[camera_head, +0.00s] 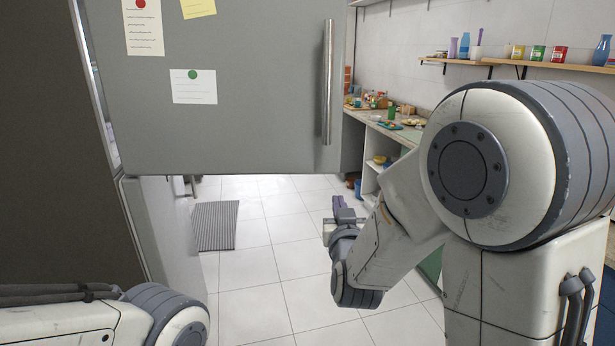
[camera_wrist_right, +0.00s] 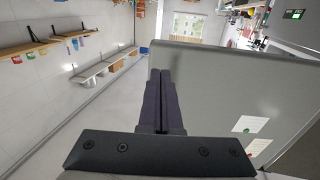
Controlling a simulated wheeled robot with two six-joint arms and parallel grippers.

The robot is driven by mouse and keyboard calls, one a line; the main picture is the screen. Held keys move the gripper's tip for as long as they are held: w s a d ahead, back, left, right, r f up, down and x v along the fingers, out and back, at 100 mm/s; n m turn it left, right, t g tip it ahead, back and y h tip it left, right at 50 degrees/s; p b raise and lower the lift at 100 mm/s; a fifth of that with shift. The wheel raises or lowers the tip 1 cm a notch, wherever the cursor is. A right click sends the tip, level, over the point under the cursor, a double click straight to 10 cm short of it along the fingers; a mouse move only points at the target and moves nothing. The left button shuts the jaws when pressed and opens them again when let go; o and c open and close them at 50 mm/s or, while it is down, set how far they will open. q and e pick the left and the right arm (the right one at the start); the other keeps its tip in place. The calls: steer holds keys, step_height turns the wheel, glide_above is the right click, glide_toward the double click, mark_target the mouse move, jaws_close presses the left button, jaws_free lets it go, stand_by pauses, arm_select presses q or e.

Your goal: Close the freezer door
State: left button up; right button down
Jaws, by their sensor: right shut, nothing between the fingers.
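The grey freezer door (camera_head: 250,90) stands open and fills the upper left of the head view, with a vertical metal handle (camera_head: 328,85) near its right edge. Its hinge side is at the left. My right gripper (camera_head: 340,203) is low and just right of the door's lower right corner, shut and empty. In the right wrist view, the shut fingers (camera_wrist_right: 161,75) reach toward the grey door (camera_wrist_right: 215,90), overlapping its edge; I cannot tell whether they touch it. My left arm shows at the lower left, but its gripper is out of view.
Paper notes (camera_head: 194,87) hang on the door. The lower fridge body (camera_head: 163,235) stands below it. A grey mat (camera_head: 214,226) lies on the tiled floor (camera_head: 280,260). A cluttered counter (camera_head: 380,124) and wall shelves (camera_head: 530,64) line the right wall. Floor below the door is mostly free.

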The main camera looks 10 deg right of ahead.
mark_target(331, 173)
steer(key=w+p, duration=0.3)
steer(key=w, duration=0.1)
steer(key=w+d+p, duration=0.1)
steer(key=w+p, duration=0.2)
steer(key=w, duration=0.1)
steer(key=w+d+p, duration=0.1)
steer(key=w+p, duration=0.2)
steer(key=w, duration=0.1)
steer(key=shift+w+d+r+p, duration=0.15)
steer(key=shift+w+d+p, duration=0.05)
steer(key=shift+p, duration=0.15)
steer(key=shift+w+d, duration=0.1)
steer(key=shift+w, duration=0.4)
